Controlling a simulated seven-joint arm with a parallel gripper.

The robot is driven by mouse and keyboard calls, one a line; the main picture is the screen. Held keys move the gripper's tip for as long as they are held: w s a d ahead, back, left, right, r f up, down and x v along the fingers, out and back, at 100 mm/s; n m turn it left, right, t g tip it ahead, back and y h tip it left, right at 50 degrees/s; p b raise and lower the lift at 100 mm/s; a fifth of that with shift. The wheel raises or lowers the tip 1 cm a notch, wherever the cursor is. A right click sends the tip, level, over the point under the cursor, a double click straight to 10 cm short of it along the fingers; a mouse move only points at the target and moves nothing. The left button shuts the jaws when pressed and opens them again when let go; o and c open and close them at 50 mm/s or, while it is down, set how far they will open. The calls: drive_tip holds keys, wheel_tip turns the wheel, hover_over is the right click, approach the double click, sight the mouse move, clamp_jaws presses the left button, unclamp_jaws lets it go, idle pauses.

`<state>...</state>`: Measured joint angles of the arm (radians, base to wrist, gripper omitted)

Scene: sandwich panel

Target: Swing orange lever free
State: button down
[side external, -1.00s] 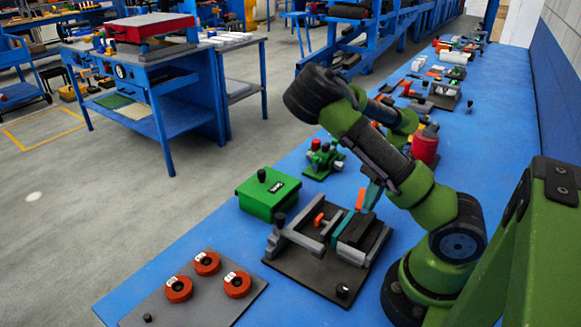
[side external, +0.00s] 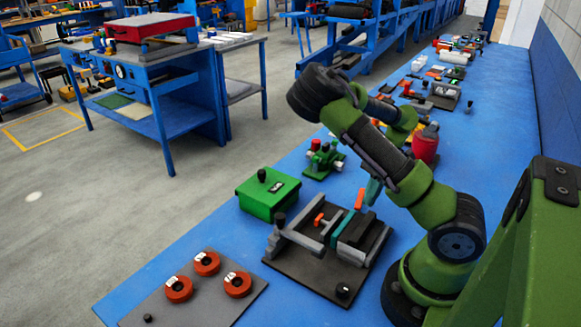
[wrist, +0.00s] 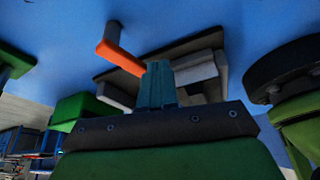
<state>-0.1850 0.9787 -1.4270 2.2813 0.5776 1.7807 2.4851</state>
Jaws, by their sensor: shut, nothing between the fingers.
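A dark clamp fixture (side external: 305,278) with grey bars lies on the blue bench. A small orange upright piece (side external: 359,199) rises behind its dark block, and a shorter orange-red tip (side external: 318,219) sits on a grey bar at its middle. In the wrist view, an orange lever (wrist: 120,56) with a grey rod at one end lies left of my fingers. My gripper (side external: 373,190) has teal fingers, above the back of the fixture and close to the orange upright.
A green box (side external: 268,196) with a black knob stands left of the fixture. A plate with red rings (side external: 207,263) lies at the front left. A green device with red knobs (side external: 324,158) and a red canister (side external: 426,145) stand farther back.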

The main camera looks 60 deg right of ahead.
drive_tip(key=s, duration=0.2)
drive_tip(key=s+d, duration=0.1)
drive_tip(key=s, duration=0.1)
drive_tip(key=s+r, duration=0.3)
drive_tip(key=r, duration=0.6)
drive_tip(key=shift+s+d+r, duration=0.15)
drive_tip(key=shift+d, duration=0.25)
